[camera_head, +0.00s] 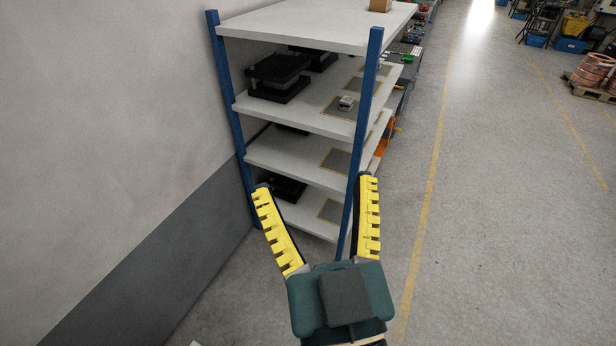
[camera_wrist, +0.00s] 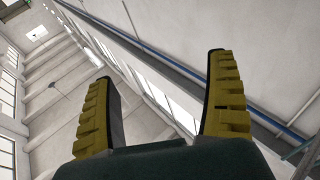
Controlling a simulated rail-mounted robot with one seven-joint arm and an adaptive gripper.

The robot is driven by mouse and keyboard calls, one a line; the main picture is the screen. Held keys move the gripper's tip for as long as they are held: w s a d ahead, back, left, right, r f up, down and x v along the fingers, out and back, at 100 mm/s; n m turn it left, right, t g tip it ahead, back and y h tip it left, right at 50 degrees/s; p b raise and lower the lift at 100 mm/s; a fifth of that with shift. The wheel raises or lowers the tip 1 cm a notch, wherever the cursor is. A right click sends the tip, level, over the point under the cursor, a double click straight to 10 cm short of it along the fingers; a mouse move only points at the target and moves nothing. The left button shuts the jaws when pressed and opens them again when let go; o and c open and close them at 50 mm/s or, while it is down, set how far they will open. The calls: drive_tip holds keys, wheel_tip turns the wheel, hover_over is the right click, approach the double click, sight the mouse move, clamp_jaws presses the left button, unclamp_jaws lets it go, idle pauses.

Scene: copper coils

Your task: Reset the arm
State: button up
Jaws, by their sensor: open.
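My gripper (camera_head: 313,184) is in the lower middle of the head view, with its two yellow fingers spread wide apart. It is open and nothing is between the fingers. It appears in front of the shelf rack (camera_head: 290,28), and its fingertips overlap the lower shelves in the picture. In the wrist view my gripper (camera_wrist: 160,70) also shows both fingers apart and empty, against a pale wall and ceiling with windows.
The rack has blue posts (camera_head: 364,110) and several white shelves. Black units (camera_head: 278,70) and a small pale object (camera_head: 346,102) sit on an upper shelf. A wall (camera_head: 110,130) stands at left. Open floor (camera_head: 500,230) with yellow lines lies at right; copper coils (camera_head: 592,68) stand far right.

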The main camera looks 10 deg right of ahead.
wheel_tip(320, 180, up, 6)
drive_tip(key=s+d+t+h+p, duration=0.1)
drive_tip(key=d+p, duration=0.1)
drive_tip(key=shift+s+m, duration=0.35)
drive_tip(key=shift+m, duration=0.05)
idle(0.7)
